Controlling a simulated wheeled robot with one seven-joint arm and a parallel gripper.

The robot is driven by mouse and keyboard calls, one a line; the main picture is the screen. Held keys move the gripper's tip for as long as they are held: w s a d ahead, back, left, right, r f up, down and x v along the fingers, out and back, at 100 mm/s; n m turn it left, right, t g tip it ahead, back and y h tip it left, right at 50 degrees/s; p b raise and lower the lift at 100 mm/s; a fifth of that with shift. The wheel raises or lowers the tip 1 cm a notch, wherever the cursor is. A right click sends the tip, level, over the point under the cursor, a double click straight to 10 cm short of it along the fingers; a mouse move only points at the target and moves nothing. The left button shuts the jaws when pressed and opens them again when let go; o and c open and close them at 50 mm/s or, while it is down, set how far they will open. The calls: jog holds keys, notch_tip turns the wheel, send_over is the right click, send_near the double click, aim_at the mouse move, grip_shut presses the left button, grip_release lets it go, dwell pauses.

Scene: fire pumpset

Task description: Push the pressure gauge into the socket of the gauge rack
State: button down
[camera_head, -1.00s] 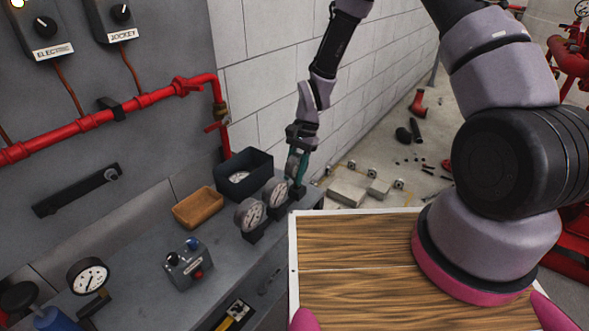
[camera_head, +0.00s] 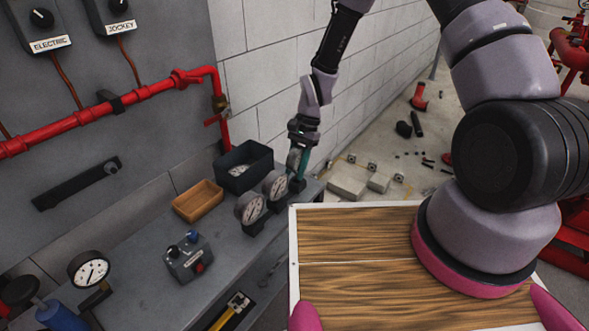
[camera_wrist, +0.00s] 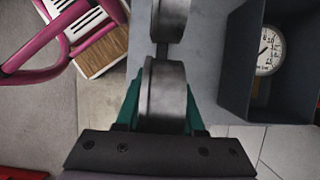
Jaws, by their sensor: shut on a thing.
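My gripper (camera_head: 300,166) has teal fingers and is shut on a round pressure gauge, at the far right end of the grey bench. In the wrist view the held gauge (camera_wrist: 162,95) shows edge-on, as a grey metal rim between the fingers. The gauge rack's black end holder (camera_head: 297,185) is directly below the gripper. Two white-faced gauges stand upright in the row, a nearer one (camera_head: 249,208) and a middle one (camera_head: 277,184). The middle one also shows edge-on in the wrist view (camera_wrist: 172,20). I cannot tell how deep the held gauge sits; its lower end is hidden.
A dark open bin (camera_head: 244,168) with another gauge (camera_wrist: 268,50) inside stands close beside the gripper. An orange-brown tray (camera_head: 198,201) and a grey control box (camera_head: 188,258) are on the bench. A red pipe (camera_head: 130,107) runs along the wall panel.

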jog(key=shift+a+r, duration=0.15)
jog(key=shift+r, duration=0.45)
dwell(0.4)
jog(key=shift+f, duration=1.85)
dwell(0.4)
jog(key=shift+c, duration=2.2)
grip_release()
jog(key=v, duration=1)
jog(key=shift+w+d+r, duration=0.2)
jog(key=shift+r, duration=0.05)
jog(key=shift+r, duration=0.1)
